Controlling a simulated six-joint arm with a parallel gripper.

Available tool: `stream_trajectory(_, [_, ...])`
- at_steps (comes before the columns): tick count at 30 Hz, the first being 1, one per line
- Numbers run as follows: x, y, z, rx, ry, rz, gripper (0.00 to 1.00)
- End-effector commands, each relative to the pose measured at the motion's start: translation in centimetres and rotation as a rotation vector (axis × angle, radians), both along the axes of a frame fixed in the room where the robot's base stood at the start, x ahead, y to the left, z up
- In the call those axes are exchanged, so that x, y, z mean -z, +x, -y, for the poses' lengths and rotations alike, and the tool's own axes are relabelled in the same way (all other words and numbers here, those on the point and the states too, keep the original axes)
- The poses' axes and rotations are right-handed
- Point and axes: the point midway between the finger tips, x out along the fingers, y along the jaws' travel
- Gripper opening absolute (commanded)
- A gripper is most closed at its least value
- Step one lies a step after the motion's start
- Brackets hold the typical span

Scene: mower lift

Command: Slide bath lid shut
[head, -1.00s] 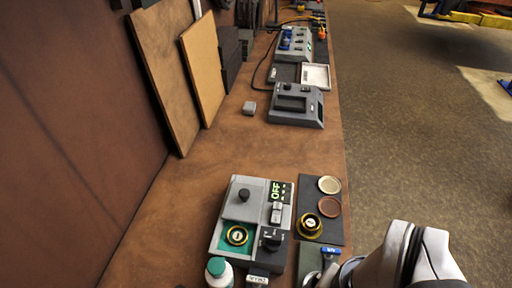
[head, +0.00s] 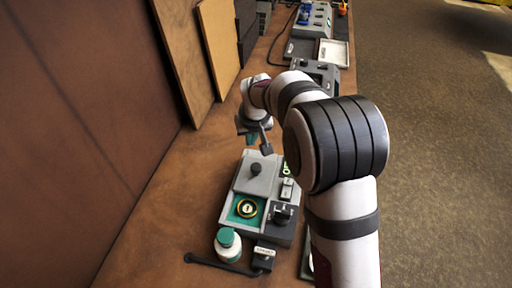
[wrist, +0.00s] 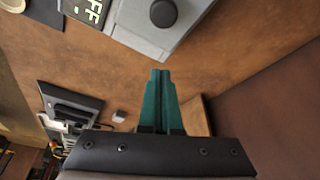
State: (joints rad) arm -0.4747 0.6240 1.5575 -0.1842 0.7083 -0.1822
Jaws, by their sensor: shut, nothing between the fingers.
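The bath unit is a grey box (head: 284,232) on the bench. Its grey sliding lid (head: 262,182) has a black knob (head: 256,169) and covers the far part. The near part is open, showing a teal bath (head: 234,217) with a gold-rimmed round piece (head: 246,208) inside. My gripper (head: 252,141) is just beyond the lid's far edge, above the bench. In the wrist view its teal fingers (wrist: 160,73) are together and empty, pointing toward the lid (wrist: 140,25) and its knob (wrist: 163,12), apart from both.
A display reading OFF (wrist: 88,10) is beside the lid. Boards (head: 218,45) lean on the left wall. Another grey device (head: 318,72) stands farther along the bench.

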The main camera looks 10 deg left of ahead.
Motion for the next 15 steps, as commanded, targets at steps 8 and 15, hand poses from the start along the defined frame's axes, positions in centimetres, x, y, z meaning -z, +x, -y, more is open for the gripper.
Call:
stream_trajectory(8, [3.4, -0.9, 0.5, 0.002, 0.0, -0.001, 0.0])
stream_trajectory(15, [3.6, -2.5, 1.4, 0.003, 0.001, 0.001, 0.0])
